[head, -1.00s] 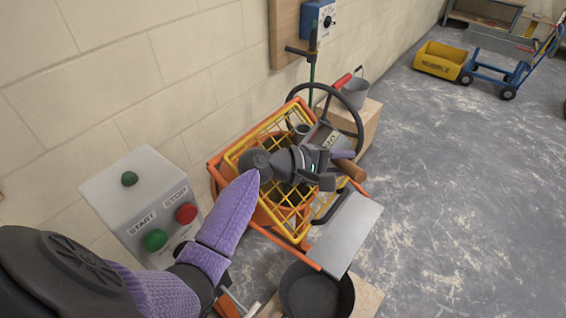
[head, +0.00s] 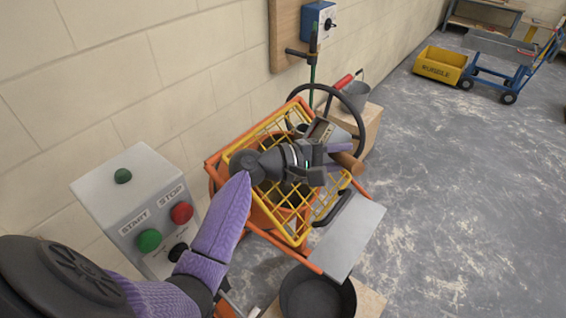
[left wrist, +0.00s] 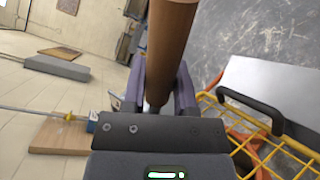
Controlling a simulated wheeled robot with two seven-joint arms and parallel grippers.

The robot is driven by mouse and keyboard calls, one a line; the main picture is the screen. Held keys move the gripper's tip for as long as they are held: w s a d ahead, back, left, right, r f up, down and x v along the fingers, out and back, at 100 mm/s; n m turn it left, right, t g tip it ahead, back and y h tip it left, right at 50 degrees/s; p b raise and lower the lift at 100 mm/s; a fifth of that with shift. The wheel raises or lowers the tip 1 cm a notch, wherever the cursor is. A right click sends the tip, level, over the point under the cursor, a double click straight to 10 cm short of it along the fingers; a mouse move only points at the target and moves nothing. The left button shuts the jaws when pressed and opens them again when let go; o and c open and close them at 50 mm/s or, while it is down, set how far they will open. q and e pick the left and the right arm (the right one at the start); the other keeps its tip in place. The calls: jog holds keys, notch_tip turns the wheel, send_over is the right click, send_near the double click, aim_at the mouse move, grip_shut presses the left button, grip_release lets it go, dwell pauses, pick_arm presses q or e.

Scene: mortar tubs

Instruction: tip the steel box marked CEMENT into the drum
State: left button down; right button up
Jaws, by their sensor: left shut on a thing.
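My left gripper (head: 332,160) is shut on a brown wooden handle (head: 349,163), which also runs between the purple fingers in the left wrist view (left wrist: 170,45). A small steel box (head: 319,131) shows just behind the gripper and looks tilted. The gripper hides much of it, and its marking is too small to read. Gripper and box are above the yellow grid (head: 297,224) over the orange drum (head: 262,218). The drum's inside is mostly hidden by the grid and my arm. My right gripper is not in view.
A black handwheel (head: 361,125) stands close behind the gripper. A grey control box (head: 130,205) with START and STOP buttons is at the left. A grey chute plate (head: 350,235) and black tub (head: 317,295) are in front. A bucket (head: 354,96) stands behind; open floor lies right.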

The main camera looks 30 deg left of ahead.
pick_arm(q)
jog(key=shift+s+a+r+n+t+h+b, duration=0.3)
jog(key=shift+a+r+t+h+b, duration=0.25)
jog(key=shift+b, duration=0.75)
jog(key=shift+s+a+r+t+h+b, duration=0.4)
jog(key=shift+a+t+b, duration=0.2)
jog(key=shift+b, duration=0.3)
jog(key=shift+s+a+r+n+t+h+b, duration=0.25)
jog(key=shift+a+n+t+h+b, duration=0.15)
jog(key=shift+b, duration=0.1)
jog(key=shift+s+a, duration=0.15)
jog(key=shift+a, duration=0.1)
jog(key=shift+s+a+r+t+b, duration=0.15)
jog(key=shift+s+a+t+b, duration=0.15)
jog(key=shift+b, duration=0.2)
jog(key=shift+a, duration=0.15)
jog(key=shift+s+a+r+n+t+h+b, duration=0.15)
jog(key=shift+s+a+n+t+h+b, duration=0.25)
jog(key=shift+b, duration=0.45)
jog(key=shift+s+a+r+n+t+h+b, duration=0.15)
jog(key=shift+a+n+t+b, duration=0.3)
jog(key=shift+t+b, duration=0.3)
jog(key=shift+s+a+r+n+t+h+b, duration=0.1)
jog(key=shift+s+a+n+t+h+b, duration=0.3)
jog(key=shift+b, duration=0.5)
jog(key=shift+s+a+n+t+b, duration=0.2)
jog(key=shift+a+n+t+b, duration=0.15)
jog(key=shift+a+t+b, duration=0.45)
